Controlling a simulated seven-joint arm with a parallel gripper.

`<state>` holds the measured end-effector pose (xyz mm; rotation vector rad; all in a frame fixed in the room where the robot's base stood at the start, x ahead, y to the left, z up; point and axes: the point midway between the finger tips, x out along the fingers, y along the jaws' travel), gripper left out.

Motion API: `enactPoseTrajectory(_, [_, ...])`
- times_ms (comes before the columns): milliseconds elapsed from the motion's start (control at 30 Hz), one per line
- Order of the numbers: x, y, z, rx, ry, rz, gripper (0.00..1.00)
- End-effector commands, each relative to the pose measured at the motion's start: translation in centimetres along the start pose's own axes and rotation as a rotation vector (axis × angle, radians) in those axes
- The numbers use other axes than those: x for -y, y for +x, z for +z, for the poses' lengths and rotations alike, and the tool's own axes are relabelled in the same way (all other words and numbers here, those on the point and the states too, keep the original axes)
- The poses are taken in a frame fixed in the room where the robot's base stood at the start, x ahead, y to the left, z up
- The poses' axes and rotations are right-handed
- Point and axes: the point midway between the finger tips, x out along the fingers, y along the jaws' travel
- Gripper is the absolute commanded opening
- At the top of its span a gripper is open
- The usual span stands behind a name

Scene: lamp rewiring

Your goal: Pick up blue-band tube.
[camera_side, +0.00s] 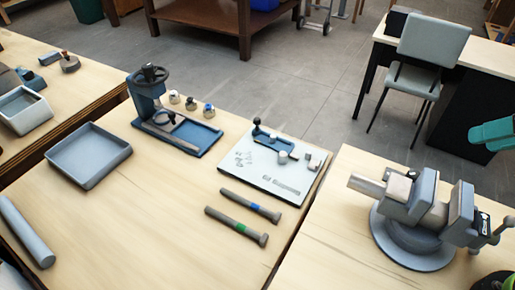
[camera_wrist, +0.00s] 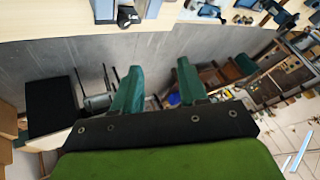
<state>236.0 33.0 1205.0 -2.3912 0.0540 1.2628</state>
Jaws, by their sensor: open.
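The blue-band tube (camera_side: 265,211) is a grey rod with a blue band near its middle. It lies on the wooden bench in the side view, just in front of the white board. A similar green-band tube (camera_side: 220,219) lies beside it, nearer the camera, with a gap between. My gripper shows in the wrist view (camera_wrist: 158,82) as two teal fingers, apart with nothing between them. In the side view only a teal part of it shows at the right edge, well away from the tubes and above the floor side of the vise. I cannot make out the tube in the wrist view.
A large grey vise (camera_side: 415,215) stands on the right bench. A white board (camera_side: 262,178) with small parts, a blue press (camera_side: 190,134) and an empty grey tray (camera_side: 88,157) are on the middle bench. The bench in front of the tubes is clear.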

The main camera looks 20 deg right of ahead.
Motion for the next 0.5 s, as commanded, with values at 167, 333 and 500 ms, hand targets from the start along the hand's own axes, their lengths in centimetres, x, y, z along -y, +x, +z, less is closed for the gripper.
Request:
enactPoseTrajectory(167, [0.0,0.0,0.0,0.0,0.0,0.0,0.46])
enactPoseTrajectory(333, [0.2,0.1,0.2,0.007,-0.009,-0.005,0.46])
enactPoseTrajectory(500, [2.1,2.6,1.6,0.139,-0.088,-0.009,0.46])
